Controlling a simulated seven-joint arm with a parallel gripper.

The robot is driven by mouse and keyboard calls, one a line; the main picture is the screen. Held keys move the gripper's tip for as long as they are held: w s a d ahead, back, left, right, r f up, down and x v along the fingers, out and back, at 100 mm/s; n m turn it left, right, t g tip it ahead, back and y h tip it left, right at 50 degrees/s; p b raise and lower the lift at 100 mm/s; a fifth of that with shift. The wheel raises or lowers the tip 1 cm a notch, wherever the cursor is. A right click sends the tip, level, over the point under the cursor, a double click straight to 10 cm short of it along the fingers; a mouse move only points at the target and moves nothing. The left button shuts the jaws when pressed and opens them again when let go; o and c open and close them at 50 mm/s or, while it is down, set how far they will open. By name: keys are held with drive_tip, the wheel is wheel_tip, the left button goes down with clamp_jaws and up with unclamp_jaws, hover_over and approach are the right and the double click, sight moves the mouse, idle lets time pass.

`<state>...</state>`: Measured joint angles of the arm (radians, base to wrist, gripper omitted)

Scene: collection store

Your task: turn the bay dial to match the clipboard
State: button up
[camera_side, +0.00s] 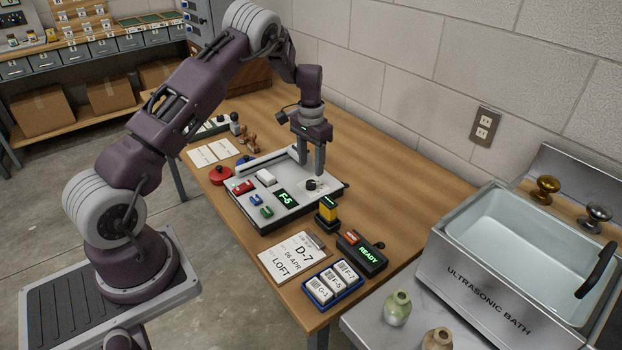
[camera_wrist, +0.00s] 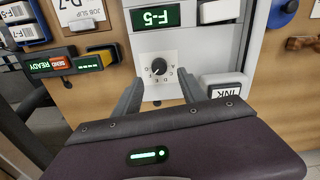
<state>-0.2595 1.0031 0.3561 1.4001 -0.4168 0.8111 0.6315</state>
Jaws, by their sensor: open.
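The bay dial (camera_wrist: 159,67) is a small dark round knob on a white lettered plate, set in the grey panel (camera_wrist: 219,55). It also shows in the side view (camera_side: 311,185). The panel's green display (camera_side: 286,198) reads F-5. The clipboard (camera_side: 296,256) lies on the table in front of the panel and reads D-7, 06 APR, LOFT. My gripper (camera_side: 311,169) points down over the panel's right part, near the dial.
A blue tray (camera_side: 333,306) with labelled blocks and a dark box reading READY (camera_side: 362,255) sit near the table's front right. A yellow-and-black device (camera_side: 327,213) stands close to the panel. An ultrasonic bath (camera_side: 500,277) is at right. The table behind the panel is mostly clear.

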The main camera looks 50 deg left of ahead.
sight(311, 182)
wheel_tip(311, 182, down, 6)
drive_tip(key=shift+r, duration=0.1)
clamp_jaws()
